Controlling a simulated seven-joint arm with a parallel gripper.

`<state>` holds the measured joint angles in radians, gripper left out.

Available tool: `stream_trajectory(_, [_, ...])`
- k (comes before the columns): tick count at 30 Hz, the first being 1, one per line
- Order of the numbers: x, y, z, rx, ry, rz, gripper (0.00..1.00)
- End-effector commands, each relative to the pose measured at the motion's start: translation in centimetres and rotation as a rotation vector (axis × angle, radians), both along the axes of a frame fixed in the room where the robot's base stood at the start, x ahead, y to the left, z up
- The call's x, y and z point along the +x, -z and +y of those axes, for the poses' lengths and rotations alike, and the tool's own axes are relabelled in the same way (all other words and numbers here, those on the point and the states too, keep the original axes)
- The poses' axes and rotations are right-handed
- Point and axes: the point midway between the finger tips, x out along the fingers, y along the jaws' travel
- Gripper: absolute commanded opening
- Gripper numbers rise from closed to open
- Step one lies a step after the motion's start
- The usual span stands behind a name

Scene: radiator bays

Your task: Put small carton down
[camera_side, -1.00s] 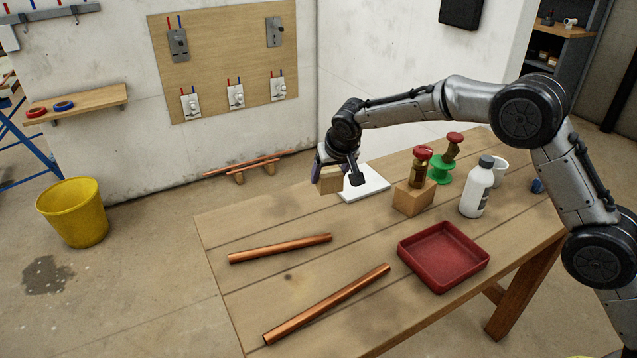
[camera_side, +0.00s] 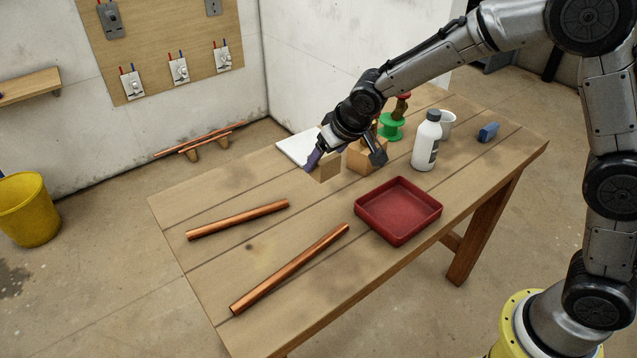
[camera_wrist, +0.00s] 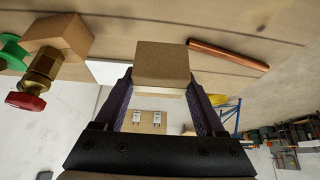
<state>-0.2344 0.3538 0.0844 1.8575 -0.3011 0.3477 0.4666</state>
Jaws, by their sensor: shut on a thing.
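The small carton (camera_side: 327,168) is a plain brown box. My gripper (camera_side: 322,161) is shut on it, with a purple finger on its left side in the side view. In the wrist view the carton (camera_wrist: 162,65) sits between the two fingers of my gripper (camera_wrist: 160,95). It is over the table (camera_side: 215,270), in front of the white tile and left of the larger brown block. I cannot tell whether its bottom touches the tabletop.
A brown block (camera_side: 362,160) stands close right of the carton; the wrist view shows a red-handled brass valve (camera_wrist: 38,75) by it. A white tile (camera_side: 297,147), green spool (camera_side: 391,128), white bottle (camera_side: 426,142), red tray (camera_side: 398,238) and two copper pipes (camera_side: 238,219) surround it.

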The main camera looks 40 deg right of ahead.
Motion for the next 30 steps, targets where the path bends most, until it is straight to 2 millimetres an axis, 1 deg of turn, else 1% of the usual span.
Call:
stream_trajectory(1, [-1.4,-0.2,-0.9,0.001,-0.01,-0.002,0.14])
stream_trajectory(6, [-5.0,-0.6,-3.1,0.002,-0.019,-0.003,0.14])
stream_trajectory(10, [-6.7,-1.0,-4.4,0.001,0.006,-0.003,0.14])
stream_trajectory(14, [-7.3,-1.7,-5.2,0.003,0.029,-0.004,0.14])
stream_trajectory(17, [-6.7,-1.8,-5.5,0.003,0.036,-0.001,0.14])
stream_trajectory(20, [-5.2,-1.0,-5.4,0.003,0.039,0.003,0.14])
stream_trajectory(30, [1.8,2.0,-4.8,0.004,0.038,0.0,0.14])
